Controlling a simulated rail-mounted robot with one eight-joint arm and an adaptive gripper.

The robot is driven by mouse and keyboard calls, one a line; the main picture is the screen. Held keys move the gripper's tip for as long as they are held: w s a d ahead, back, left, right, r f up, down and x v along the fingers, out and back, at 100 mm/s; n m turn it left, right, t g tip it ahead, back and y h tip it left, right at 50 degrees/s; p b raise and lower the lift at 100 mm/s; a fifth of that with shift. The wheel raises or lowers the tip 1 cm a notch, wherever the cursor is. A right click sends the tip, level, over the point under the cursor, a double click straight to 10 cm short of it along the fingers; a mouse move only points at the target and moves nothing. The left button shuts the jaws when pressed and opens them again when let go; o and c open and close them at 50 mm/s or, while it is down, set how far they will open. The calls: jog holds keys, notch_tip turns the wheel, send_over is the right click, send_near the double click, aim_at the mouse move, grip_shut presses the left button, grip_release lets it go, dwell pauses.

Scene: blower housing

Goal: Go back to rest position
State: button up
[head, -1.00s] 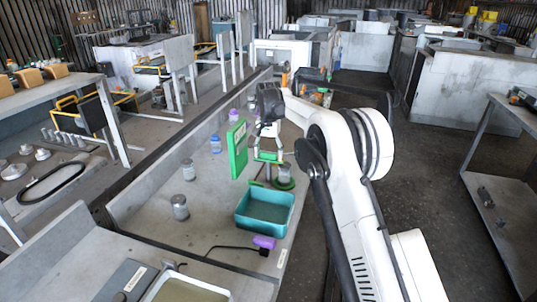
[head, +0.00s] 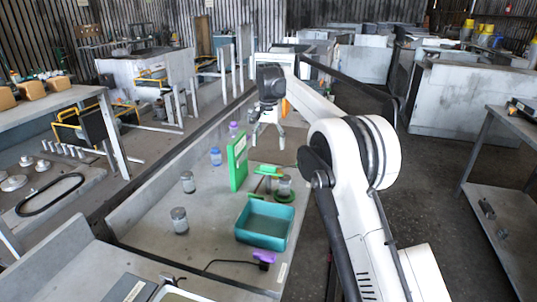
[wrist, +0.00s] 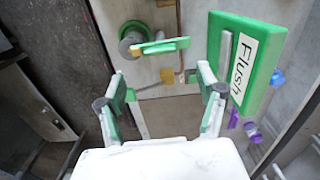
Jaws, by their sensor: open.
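My gripper (head: 266,136) is open and empty, raised above the far part of the grey workbench (head: 210,238), with its fingers pointing down. In the wrist view my gripper (wrist: 162,88) shows its two green-padded fingers spread wide with nothing between them. Below it stands a green fixture with a bar (head: 268,170), beside a grey cylinder on a green base (head: 284,190). The green bar (wrist: 160,46) also shows in the wrist view, apart from the fingers. A green box (head: 237,160) stands upright left of the fixture; its label reads "Flush" in the wrist view (wrist: 262,50).
A teal bin (head: 264,222) sits on the bench in front of the fixture, with a purple item (head: 264,257) nearer. Grey jars (head: 179,220), a blue-capped bottle (head: 215,156) and a purple bottle (head: 233,130) stand to the left. Open floor lies right of my arm.

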jog(key=shift+r, duration=0.85)
